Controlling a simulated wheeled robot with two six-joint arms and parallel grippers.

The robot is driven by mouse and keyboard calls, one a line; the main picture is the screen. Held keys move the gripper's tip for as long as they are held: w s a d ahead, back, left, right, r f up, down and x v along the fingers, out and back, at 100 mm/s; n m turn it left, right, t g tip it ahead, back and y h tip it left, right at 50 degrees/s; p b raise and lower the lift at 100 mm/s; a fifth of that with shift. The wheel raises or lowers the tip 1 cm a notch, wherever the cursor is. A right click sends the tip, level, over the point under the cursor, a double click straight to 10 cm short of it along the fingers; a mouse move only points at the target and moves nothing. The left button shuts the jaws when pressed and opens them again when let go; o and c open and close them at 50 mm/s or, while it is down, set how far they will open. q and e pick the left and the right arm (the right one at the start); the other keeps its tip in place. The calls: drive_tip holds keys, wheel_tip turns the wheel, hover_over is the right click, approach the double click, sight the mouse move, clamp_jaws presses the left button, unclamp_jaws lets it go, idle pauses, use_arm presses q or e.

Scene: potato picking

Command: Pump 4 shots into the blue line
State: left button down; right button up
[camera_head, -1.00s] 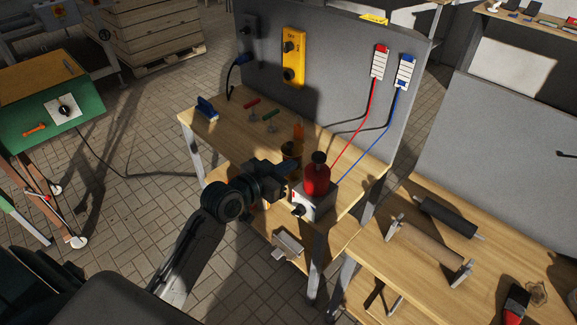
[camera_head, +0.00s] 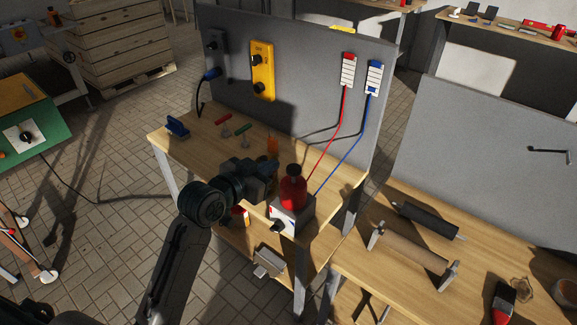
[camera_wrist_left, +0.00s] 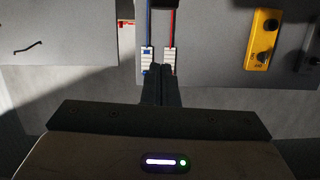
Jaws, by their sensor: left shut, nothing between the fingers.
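The pump is a red bottle (camera_head: 293,193) with a black top (camera_head: 293,170), on a pale box (camera_head: 295,218) at the bench's front right corner. A black knob (camera_head: 278,227) is on the box's front. A blue line (camera_head: 340,155) runs up to a white panel with a blue top (camera_head: 374,76); a red line (camera_head: 327,135) runs to a red-topped panel (camera_head: 347,70). My left gripper (camera_head: 271,166) is shut and empty, just left of the bottle; contact is unclear. Its fingers (camera_wrist_left: 161,72) overlap the panels in the left wrist view. My right gripper is not in view.
A grey board (camera_head: 290,50) stands behind the bench, with a yellow control box (camera_head: 262,70) on it. Red and green handled items (camera_head: 222,120) and a blue object (camera_head: 177,127) lie at the back left. Rollers (camera_head: 415,247) occupy the right table.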

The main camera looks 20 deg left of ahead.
use_arm(q)
drive_tip(key=p, duration=0.2)
hover_over(294, 170)
drive_tip(key=s, duration=0.2)
drive_tip(key=f, duration=0.3)
drive_tip(key=a+f, duration=0.1)
drive_tip(key=f, duration=0.1)
drive_tip(key=shift+w+p, duration=0.25)
drive_tip(key=shift+p, duration=0.15)
drive_tip(key=shift+f, duration=0.4)
wheel_tip(294, 170, down, 4)
drive_tip(key=b, duration=0.2)
drive_tip(key=shift+s+b, duration=0.1)
drive_tip(key=shift+b, duration=0.3)
